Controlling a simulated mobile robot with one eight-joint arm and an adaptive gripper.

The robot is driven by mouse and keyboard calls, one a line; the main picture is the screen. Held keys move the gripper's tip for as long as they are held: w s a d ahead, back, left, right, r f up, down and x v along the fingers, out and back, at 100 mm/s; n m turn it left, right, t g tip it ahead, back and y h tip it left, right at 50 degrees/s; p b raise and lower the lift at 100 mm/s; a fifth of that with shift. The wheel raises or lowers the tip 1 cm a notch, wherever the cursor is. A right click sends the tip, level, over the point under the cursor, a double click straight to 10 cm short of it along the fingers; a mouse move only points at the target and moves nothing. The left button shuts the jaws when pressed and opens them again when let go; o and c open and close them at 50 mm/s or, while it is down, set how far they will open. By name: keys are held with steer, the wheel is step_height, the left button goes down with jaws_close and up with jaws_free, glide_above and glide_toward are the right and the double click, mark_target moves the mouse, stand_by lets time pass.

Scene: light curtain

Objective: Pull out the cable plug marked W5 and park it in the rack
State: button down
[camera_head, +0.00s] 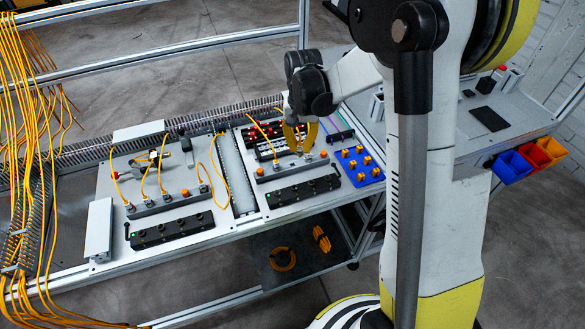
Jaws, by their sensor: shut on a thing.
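My gripper (301,148) reaches down over the right-hand panel (240,133), at its connector row. It is shut on a cable plug, which is mostly hidden by the fingers and very small here. No W5 mark can be read, and I cannot tell whether the plug is seated or lifted clear. Yellow cables run to plugs nearby, such as the one beside the gripper (262,134). A blue rack (376,177) with several yellow-orange pieces on it lies just right of the gripper.
The left-hand panel (106,192) carries more yellow cables and a black connector bar (172,229). A black bar (303,190) lies in front of the gripper. A bundle of yellow cables (22,90) hangs at the far left. Coloured bins (511,166) hang at the right.

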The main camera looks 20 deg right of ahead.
steer(key=shift+w+a+f+b, duration=0.1)
steer(key=shift+w+f+b, duration=0.05)
steer(key=shift+w, duration=0.55)
steer(key=shift+w+a+f+b, duration=0.1)
steer(key=shift+w+f, duration=0.1)
steer(key=shift+w, duration=0.55)
steer(key=shift+w+a+f+b, duration=0.1)
steer(key=shift+w+f+b, duration=0.05)
steer(key=shift+w, duration=0.55)
steer(key=shift+f, duration=0.15)
steer(key=shift+f+b, duration=2.35)
steer(key=shift+f, duration=0.6)
steer(key=shift+f+b, duration=0.95)
steer(key=shift+f, duration=0.1)
steer(key=c, duration=1)
jaws_free()
step_height(320, 180, up, 8)
steer(key=p, duration=0.5)
steer(key=shift+f, duration=0.25)
